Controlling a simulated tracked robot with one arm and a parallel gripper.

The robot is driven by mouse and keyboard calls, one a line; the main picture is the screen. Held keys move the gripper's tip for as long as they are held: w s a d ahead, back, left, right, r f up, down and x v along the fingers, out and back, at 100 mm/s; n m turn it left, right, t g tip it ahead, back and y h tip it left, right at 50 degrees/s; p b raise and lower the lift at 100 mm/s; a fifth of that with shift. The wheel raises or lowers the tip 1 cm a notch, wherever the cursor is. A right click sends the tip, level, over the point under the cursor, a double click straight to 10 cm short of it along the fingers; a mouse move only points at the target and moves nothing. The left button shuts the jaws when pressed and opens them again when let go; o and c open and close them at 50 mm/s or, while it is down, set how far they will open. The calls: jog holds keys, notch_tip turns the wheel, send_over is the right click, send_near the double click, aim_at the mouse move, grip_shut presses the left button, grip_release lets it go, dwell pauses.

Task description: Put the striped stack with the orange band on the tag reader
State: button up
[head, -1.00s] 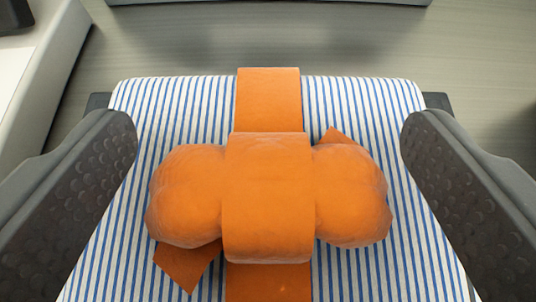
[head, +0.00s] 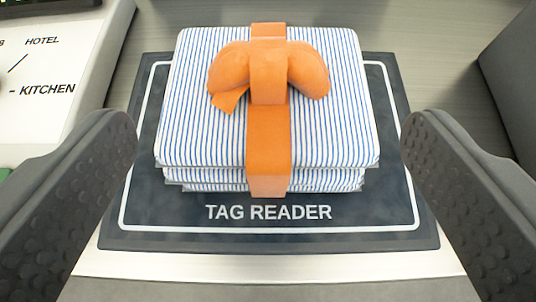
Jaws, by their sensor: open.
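The striped stack (head: 205,120) is blue-and-white folded cloth in several layers, tied with an orange band (head: 268,150) that has a bow on top. It lies flat on the tag reader (head: 150,215), a dark pad with a white outline and the words TAG READER along its near side. The pad's border shows around the stack. My gripper (head: 268,140) is open and empty. Its two textured fingers stand wide apart at the left and right of the picture, nearer to me than the stack and clear of it.
A white panel (head: 45,60) with the words HOTEL and KITCHEN stands at the upper left. A dark grey object (head: 510,70) stands at the upper right. A pale strip (head: 268,264) runs along the near side of the pad. Grey counter shows behind the pad.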

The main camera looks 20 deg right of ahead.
jog(key=s+a+r+n+t+y, duration=0.1)
jog(key=a+r, duration=0.4)
jog(key=r, duration=0.8)
jog(key=s+a+r+n+t, duration=0.1)
jog(key=a+r, duration=0.4)
jog(key=r, duration=0.7)
jog(key=s+a+r, duration=0.2)
jog(key=s+r, duration=0.1)
jog(key=r, duration=0.2)
jog(key=s+a+r+t+y, duration=0.1)
jog(key=s+a+r, duration=0.2)
jog(key=r, duration=0.3)
jog(key=s+a+r+n+y, duration=0.1)
jog(key=s+a+r, duration=0.1)
jog(key=s+r, duration=0.2)
jog(key=shift+s+a+r+t, duration=0.25)
jog(key=shift+s+r+t, duration=0.1)
jog(key=shift+r, duration=0.5)
